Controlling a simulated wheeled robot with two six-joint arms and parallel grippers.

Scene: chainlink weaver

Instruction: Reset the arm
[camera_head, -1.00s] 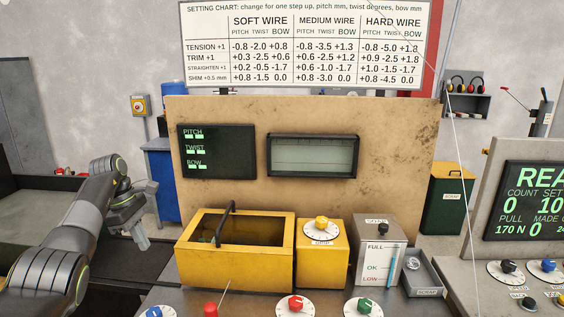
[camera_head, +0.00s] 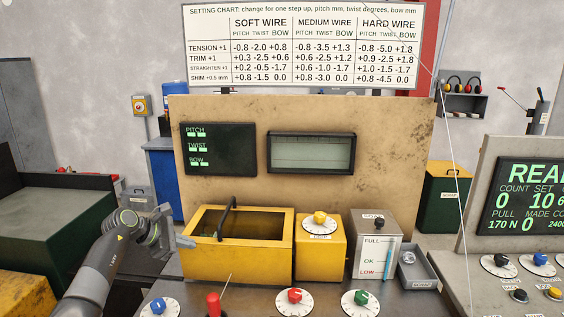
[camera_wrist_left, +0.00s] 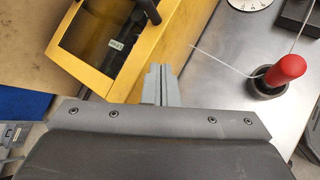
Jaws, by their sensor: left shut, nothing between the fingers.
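My left gripper (camera_head: 184,242) is at the left side of the yellow box with the dark window and black handle (camera_head: 238,242) in the head view. In the left wrist view the gripper's fingers (camera_wrist_left: 161,72) are closed together and empty, pointing toward the same yellow box (camera_wrist_left: 128,85). I cannot tell whether the fingertips touch the box. My left arm (camera_head: 105,260) reaches in from the lower left, bent at the wrist. My right gripper does not show in any view.
A red-handled lever (camera_head: 213,304) stands on the bench in front of the box, also in the wrist view (camera_wrist_left: 287,70). Blue (camera_head: 158,306), red (camera_head: 294,296) and green (camera_head: 361,298) knobs line the front. A yellow dial box (camera_head: 320,260) and grey gauge box (camera_head: 376,262) stand to the right.

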